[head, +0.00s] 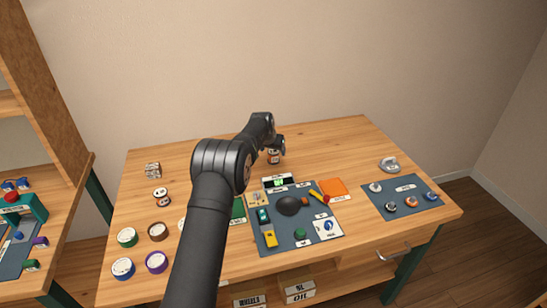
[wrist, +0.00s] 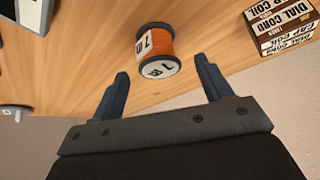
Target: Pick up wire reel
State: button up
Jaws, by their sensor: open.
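Dial cord boxes (wrist: 284,20) stand to the right in the wrist view. A blue-grey mat (head: 270,242) with tools and parts lies at the front middle. Another mat (head: 385,209) with small parts lies at the right. Labelled round tins (head: 157,262) stand at the front left. The table's back right is mostly clear.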

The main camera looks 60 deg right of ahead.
aim_at(273, 151)
jog(key=shift+x, duration=2.45)
jog(key=c, duration=1)
jog(key=shift+r, duration=0.1)
jog(key=shift+c, duration=0.5)
